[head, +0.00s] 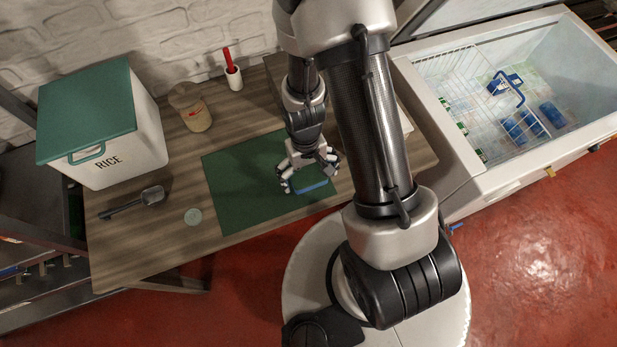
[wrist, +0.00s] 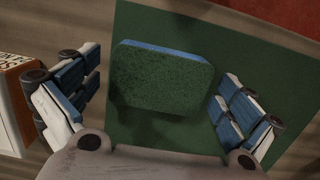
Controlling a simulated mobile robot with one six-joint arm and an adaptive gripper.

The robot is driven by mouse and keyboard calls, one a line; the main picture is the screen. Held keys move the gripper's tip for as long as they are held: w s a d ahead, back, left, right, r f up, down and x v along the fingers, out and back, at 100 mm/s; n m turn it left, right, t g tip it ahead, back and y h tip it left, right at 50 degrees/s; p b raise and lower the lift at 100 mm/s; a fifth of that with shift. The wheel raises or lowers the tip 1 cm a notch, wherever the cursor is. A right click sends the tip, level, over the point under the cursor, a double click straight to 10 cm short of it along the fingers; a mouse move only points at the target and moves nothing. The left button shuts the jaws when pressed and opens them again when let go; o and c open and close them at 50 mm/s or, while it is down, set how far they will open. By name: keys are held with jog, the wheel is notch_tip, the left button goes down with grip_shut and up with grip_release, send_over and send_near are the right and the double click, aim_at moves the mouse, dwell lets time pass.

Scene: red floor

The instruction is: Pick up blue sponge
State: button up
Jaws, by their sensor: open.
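The blue sponge (head: 312,187) has a dark green scouring face and lies on the green mat (head: 233,183) on the wooden table. In the wrist view the sponge (wrist: 162,80) shows its green face and a blue edge. My gripper (head: 309,178) is over the mat, right at the sponge. In the wrist view my gripper (wrist: 155,105) is open, with one finger on each side of the sponge. Gaps show between the fingers and the sponge. In the head view the gripper hides part of the sponge.
An open chest freezer (head: 460,180) stands at the right. The mat's left part is clear.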

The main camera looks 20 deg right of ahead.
aim_at(309, 175)
jog(key=shift+r, duration=0.1)
jog(key=c, duration=0.8)
jog(key=shift+o, duration=0.2)
notch_tip(309, 175, up, 20)
jog(key=p, duration=0.7)
